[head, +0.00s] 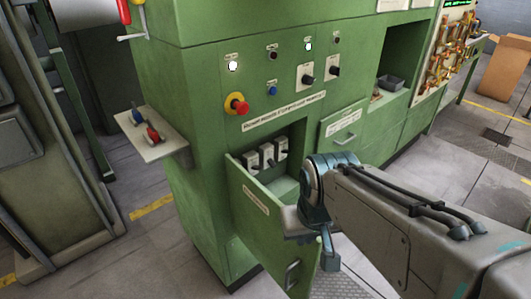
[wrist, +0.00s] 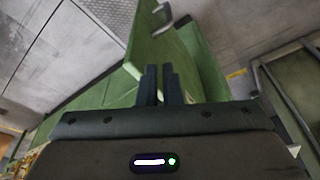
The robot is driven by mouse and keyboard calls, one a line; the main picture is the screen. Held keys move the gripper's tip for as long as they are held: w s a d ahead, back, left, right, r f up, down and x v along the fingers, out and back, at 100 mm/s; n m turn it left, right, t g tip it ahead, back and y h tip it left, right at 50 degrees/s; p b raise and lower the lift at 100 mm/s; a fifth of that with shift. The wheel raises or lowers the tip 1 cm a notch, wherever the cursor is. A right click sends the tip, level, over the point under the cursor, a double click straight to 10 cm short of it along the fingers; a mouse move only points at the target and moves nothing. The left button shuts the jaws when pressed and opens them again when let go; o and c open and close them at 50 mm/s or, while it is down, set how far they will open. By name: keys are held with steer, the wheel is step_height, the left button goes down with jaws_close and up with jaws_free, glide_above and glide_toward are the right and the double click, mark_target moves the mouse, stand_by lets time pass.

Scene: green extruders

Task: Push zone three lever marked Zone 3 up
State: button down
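Three small switch units with pale housings sit in a row inside an open compartment of the green cabinet, a left one (head: 251,161), a middle one (head: 267,153) and a right one (head: 281,146). Their markings are too small to read, so I cannot tell which is Zone 3. The compartment's green door (head: 254,215) is swung open. My gripper (head: 328,258) is low beside the door's free edge, apart from the switches. In the wrist view its two dark fingers (wrist: 161,84) are close together before a green panel. Whether they hold anything is unclear.
Knobs and a red emergency button (head: 237,104) are on the cabinet front above. A closed drawer (head: 345,133) is to the right. A side shelf (head: 152,137) with red and blue items juts out left. A cardboard box (head: 503,72) stands at far right.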

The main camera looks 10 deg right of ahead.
step_height(320, 180, up, 20)
steer(key=s+t+p, duration=0.1)
steer(key=p, duration=1.5)
steer(key=shift+r+t+p, duration=0.15)
steer(key=shift+t+p, duration=0.15)
steer(key=shift+p, duration=0.05)
